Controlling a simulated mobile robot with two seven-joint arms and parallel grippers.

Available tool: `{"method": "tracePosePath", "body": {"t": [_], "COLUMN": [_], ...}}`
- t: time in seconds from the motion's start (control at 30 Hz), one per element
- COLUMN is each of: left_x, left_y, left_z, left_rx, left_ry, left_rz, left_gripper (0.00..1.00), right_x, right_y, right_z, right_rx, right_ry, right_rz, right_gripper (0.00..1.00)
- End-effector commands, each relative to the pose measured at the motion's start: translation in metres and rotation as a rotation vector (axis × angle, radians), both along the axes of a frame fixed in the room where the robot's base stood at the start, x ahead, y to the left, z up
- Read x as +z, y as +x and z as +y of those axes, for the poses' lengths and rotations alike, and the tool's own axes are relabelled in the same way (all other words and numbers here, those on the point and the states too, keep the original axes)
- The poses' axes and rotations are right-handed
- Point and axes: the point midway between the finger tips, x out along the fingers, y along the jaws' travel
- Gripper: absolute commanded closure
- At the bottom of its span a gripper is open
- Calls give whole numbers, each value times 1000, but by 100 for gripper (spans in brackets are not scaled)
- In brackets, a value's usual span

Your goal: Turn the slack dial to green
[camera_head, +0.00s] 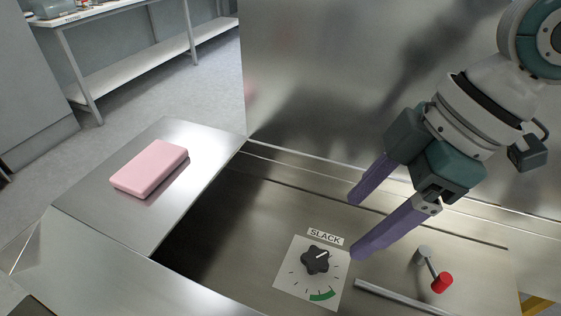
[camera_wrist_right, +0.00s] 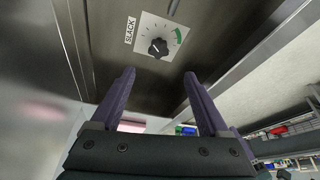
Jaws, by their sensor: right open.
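The slack dial (camera_head: 315,260) is a black lobed knob on a white square plate under a "SLACK" label (camera_head: 325,237). Its white mark points to the upper right in the head view, away from the green arc (camera_head: 322,296) at the lower edge of the plate. The dial (camera_wrist_right: 158,47) and the green arc (camera_wrist_right: 178,36) also show in the right wrist view. My right gripper (camera_head: 358,224) is open and empty, with purple fingers, above and to the right of the dial, apart from it. In the wrist view the dial lies ahead between its fingertips (camera_wrist_right: 159,74). My left gripper is not in view.
A red-tipped lever (camera_head: 441,283) and a metal bar (camera_head: 400,298) are right of the dial. A pink block (camera_head: 151,168) lies on the metal shelf at left. A tall metal panel (camera_head: 330,70) stands behind.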

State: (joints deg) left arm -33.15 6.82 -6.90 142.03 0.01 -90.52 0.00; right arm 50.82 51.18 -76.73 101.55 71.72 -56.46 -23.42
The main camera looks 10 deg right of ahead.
Motion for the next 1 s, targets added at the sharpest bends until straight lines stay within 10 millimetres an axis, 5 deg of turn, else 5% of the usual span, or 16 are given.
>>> {"method": "tracePosePath", "body": {"t": [0.6, 1.0], "left_x": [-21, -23], "left_y": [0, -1], "left_z": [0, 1], "left_rx": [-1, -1], "left_ry": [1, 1], "left_rz": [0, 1], "left_gripper": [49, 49], "right_x": [-85, -94], "right_y": [14, 15], "right_z": [28, 32], "right_rx": [-6, -7], "right_ry": [-3, -3], "right_rz": [1, 1], "right_gripper": [21, 21]}}
